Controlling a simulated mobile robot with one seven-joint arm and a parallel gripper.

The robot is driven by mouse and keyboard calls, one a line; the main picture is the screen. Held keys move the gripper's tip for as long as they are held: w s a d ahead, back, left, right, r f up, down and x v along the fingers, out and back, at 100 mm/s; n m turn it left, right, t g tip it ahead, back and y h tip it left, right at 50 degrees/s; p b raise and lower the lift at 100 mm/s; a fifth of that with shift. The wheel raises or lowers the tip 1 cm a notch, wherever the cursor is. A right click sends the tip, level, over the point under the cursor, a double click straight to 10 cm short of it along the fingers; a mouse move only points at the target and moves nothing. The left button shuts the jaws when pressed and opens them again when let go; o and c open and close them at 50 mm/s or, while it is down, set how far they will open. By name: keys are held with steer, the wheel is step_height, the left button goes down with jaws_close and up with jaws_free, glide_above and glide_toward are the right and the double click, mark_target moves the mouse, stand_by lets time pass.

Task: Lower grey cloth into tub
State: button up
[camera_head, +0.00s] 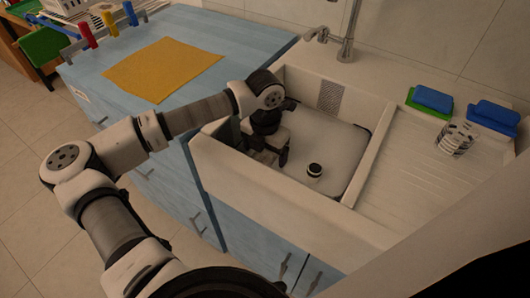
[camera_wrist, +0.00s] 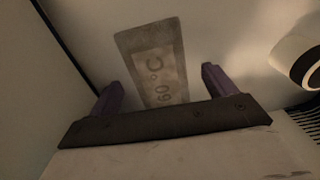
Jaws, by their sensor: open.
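The white tub of the sink (camera_head: 335,137) lies in the middle right of the head view. My gripper (camera_head: 268,156) is down inside it, near its left side. No clear grey cloth shows in the head view, and my wrist hides part of the tub's left side.
A small black-and-white round item (camera_head: 315,170) sits in the tub. A faucet (camera_head: 347,35) stands behind. Blue and green sponges (camera_head: 432,99) and a grey-striped item (camera_head: 456,138) rest on the right drainboard. A yellow cloth (camera_head: 163,67) lies on the blue counter (camera_head: 235,40).

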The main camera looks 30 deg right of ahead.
mark_target(265, 155)
step_height(265, 155, up, 14)
steer(key=b, duration=0.1)
stand_by(0.5)
steer(key=shift+f, duration=0.1)
